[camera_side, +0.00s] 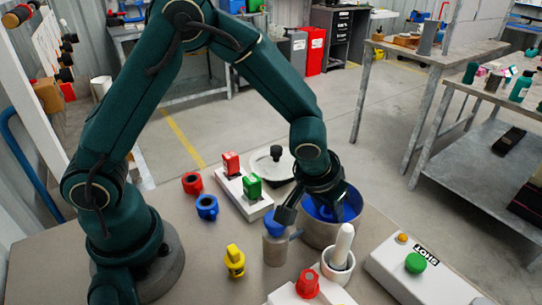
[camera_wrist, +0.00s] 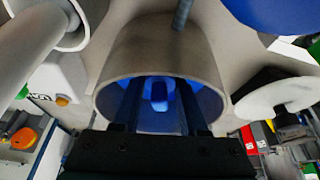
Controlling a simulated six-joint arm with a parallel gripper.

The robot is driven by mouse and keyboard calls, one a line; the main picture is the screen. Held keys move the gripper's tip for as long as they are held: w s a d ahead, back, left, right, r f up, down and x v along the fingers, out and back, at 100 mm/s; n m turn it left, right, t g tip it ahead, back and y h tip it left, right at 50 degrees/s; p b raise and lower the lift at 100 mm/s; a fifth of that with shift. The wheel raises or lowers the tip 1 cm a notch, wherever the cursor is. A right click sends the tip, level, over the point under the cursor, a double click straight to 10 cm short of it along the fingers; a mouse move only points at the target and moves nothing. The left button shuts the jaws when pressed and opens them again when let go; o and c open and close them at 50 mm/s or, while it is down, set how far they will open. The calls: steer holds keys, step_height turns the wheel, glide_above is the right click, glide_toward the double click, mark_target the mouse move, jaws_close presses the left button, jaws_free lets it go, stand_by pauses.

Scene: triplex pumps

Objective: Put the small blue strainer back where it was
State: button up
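A small blue strainer (camera_side: 274,222) sits on top of a grey jar (camera_side: 275,250), left of the steel pot. A blue, strainer-like rounded shape also shows close up at the top right of the wrist view (camera_wrist: 265,12). The steel pot (camera_side: 318,235) holds a larger blue piece (camera_side: 349,209), whose full shape is hidden. My gripper (camera_wrist: 158,108) reaches down into the pot, its two fingers apart. A narrow blue lump (camera_wrist: 158,92) shows between them with gaps beside it; I see no clear grip on it. The fingertips are hidden in the side view.
A white mortar with a pestle (camera_side: 343,245) stands close in front of the pot. A pale lid with a black knob (camera_side: 276,154) lies behind. A white holder (camera_side: 240,192) with red and green pieces is at left. A button box (camera_side: 420,270) is at right.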

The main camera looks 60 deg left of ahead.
jaws_close()
